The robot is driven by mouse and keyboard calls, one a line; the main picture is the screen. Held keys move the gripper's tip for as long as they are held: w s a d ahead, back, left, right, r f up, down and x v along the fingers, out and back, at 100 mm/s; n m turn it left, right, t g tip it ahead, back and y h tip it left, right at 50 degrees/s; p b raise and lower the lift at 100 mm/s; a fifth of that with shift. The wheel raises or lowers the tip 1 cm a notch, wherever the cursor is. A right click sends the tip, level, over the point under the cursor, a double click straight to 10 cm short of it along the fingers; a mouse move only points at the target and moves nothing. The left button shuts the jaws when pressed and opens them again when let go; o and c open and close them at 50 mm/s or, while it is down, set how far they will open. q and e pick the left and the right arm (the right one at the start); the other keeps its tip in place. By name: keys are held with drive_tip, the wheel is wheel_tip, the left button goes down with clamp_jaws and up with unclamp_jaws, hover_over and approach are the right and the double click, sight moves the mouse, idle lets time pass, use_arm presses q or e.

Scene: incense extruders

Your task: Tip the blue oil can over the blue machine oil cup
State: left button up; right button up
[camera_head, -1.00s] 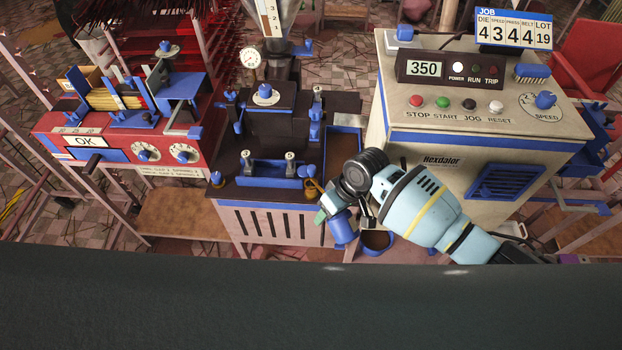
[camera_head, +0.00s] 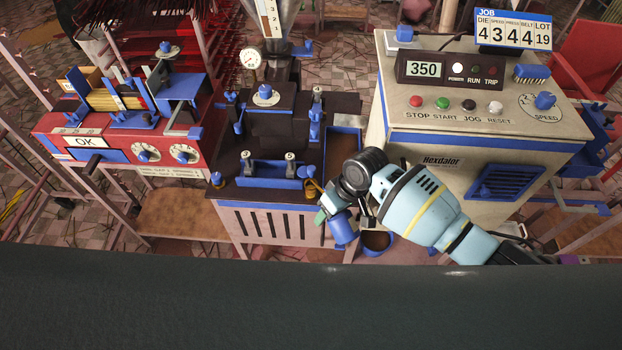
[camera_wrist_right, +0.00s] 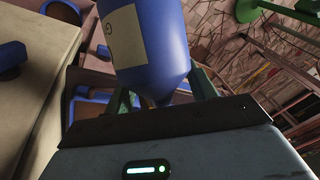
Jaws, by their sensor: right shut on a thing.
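The blue oil can (camera_head: 344,231) is in my right gripper (camera_head: 346,210), beside the front right corner of the dark-topped machine. The right wrist view shows the can (camera_wrist_right: 160,45) close up, with a pale label, between the dark green fingers of the gripper (camera_wrist_right: 160,95). Its spout is not clear, and I cannot tell its exact tilt. A small blue cup-like part (camera_head: 306,171) sits on the machine's front right corner, just left of the gripper and apart from the can. I cannot tell for sure that it is the machine oil cup. My left gripper is out of view.
The beige control cabinet (camera_head: 430,150) stands close behind and right of my right arm. A blue-rimmed round container (camera_head: 378,243) is low beside the can. The red machine (camera_head: 110,170) is at the left. A dark surface (camera_head: 300,305) fills the foreground and is clear.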

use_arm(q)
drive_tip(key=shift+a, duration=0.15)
use_arm(e)
drive_tip(key=shift+r, duration=0.1)
idle(0.3)
drive_tip(key=shift+r+g, duration=0.3)
drive_tip(key=shift+f+t, duration=0.6)
drive_tip(key=shift+f, duration=0.05)
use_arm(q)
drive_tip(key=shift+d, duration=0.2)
use_arm(e)
drive_tip(key=shift+y, duration=0.3)
drive_tip(key=shift+f, duration=0.1)
drive_tip(key=shift+f+t, duration=0.3)
drive_tip(key=shift+f, duration=0.1)
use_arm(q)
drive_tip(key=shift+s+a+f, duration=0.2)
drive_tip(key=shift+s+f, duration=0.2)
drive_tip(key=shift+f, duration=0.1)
use_arm(e)
drive_tip(key=shift+w+f+t+y, duration=0.15)
drive_tip(key=shift+f+t+y, duration=0.25)
